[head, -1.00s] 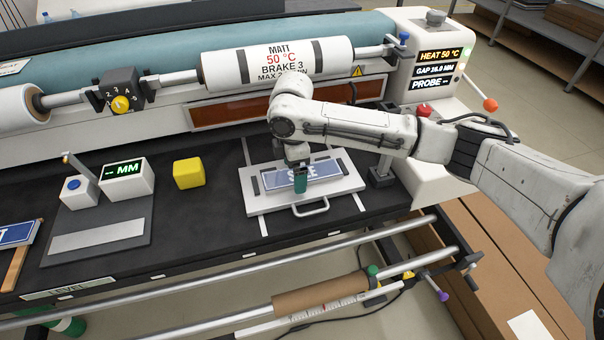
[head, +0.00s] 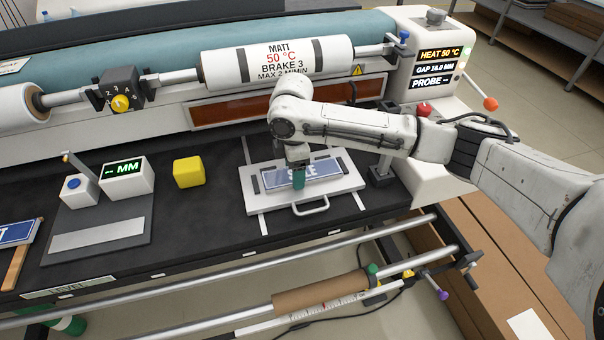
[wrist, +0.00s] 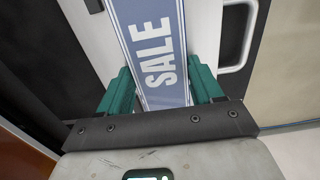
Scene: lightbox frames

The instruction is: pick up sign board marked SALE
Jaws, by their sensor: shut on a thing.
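The SALE sign board (head: 326,169) is a blue panel with a pale border and white lettering. It lies over the white handled tray (head: 262,208) on the black bench in the head view. My gripper (head: 298,180) is above its middle with green fingers pointing down, covering part of the lettering. In the wrist view, the sign (wrist: 152,40) runs between the two green fingers of my gripper (wrist: 162,92), which are shut on its long edges. Whether a small gap separates sign and tray is hard to tell.
A yellow block (head: 188,172) and a grey measuring stand (head: 98,240) are to the left. Another blue sign (head: 17,232) lies at the far left edge. A large white roller (head: 278,62) lies behind my gripper. A machine end housing (head: 440,75) stands at right.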

